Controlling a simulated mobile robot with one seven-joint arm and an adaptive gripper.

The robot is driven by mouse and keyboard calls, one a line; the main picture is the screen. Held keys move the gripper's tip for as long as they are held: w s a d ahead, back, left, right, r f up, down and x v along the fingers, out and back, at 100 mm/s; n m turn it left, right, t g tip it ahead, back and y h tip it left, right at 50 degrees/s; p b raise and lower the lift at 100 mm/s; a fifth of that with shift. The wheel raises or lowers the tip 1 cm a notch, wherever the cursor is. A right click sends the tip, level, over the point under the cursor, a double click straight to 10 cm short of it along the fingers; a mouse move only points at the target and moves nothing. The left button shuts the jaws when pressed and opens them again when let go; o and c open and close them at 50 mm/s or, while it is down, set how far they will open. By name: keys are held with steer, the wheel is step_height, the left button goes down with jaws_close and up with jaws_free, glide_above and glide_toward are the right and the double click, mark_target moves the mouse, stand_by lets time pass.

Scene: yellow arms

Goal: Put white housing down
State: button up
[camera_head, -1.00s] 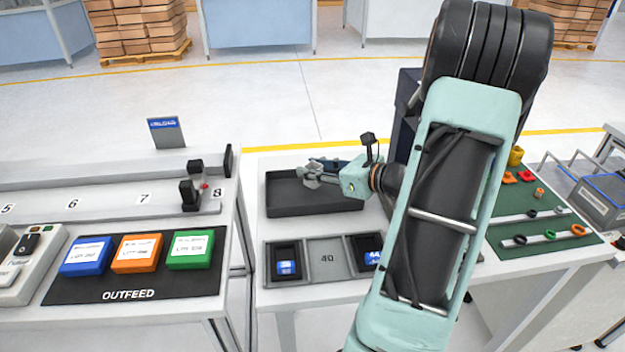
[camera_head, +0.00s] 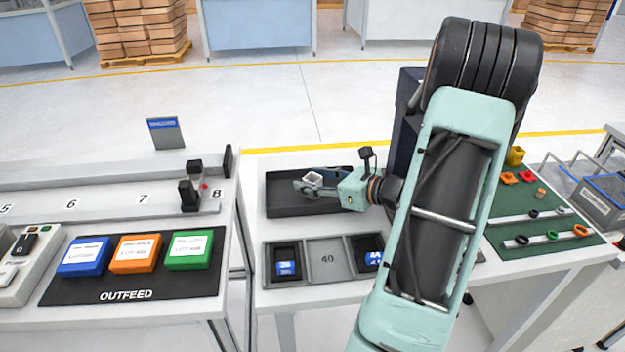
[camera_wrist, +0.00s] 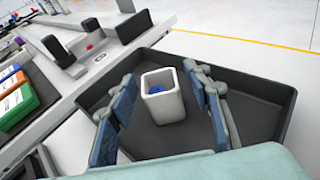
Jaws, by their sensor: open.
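The white housing (camera_wrist: 163,103) is a small open-topped square box with something blue inside. It stands upright in the black tray (camera_wrist: 255,84), between the two blue-padded fingers of my gripper (camera_wrist: 163,112). The fingers are spread, with a gap visible on each side of the housing. In the head view the housing (camera_head: 313,178) shows pale at the fingertips of my gripper (camera_head: 314,183), over the black tray (camera_head: 285,207). The tray's right part is partly hidden behind my gripper and wrist.
In front of the tray is a grey holder (camera_head: 327,259) marked 40, with blue-labelled items in its outer pockets. Left, across a gap, is an outfeed mat (camera_head: 135,289) with blue, orange and green boxes. A green mat (camera_head: 545,235) with small parts lies right.

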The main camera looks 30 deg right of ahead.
steer(key=shift+r, duration=0.15)
steer(key=shift+s+d+r, duration=0.1)
steer(key=shift+s+d, duration=0.05)
steer(key=shift+s, duration=0.05)
steer(key=p+v, duration=0.1)
steer(key=v, duration=0.9)
steer(key=shift+s+d+r, duration=0.1)
steer(key=shift+s+r, duration=0.05)
steer(key=shift+s, duration=0.2)
steer(key=shift+s+d+r, duration=0.1)
steer(key=shift+s, duration=0.25)
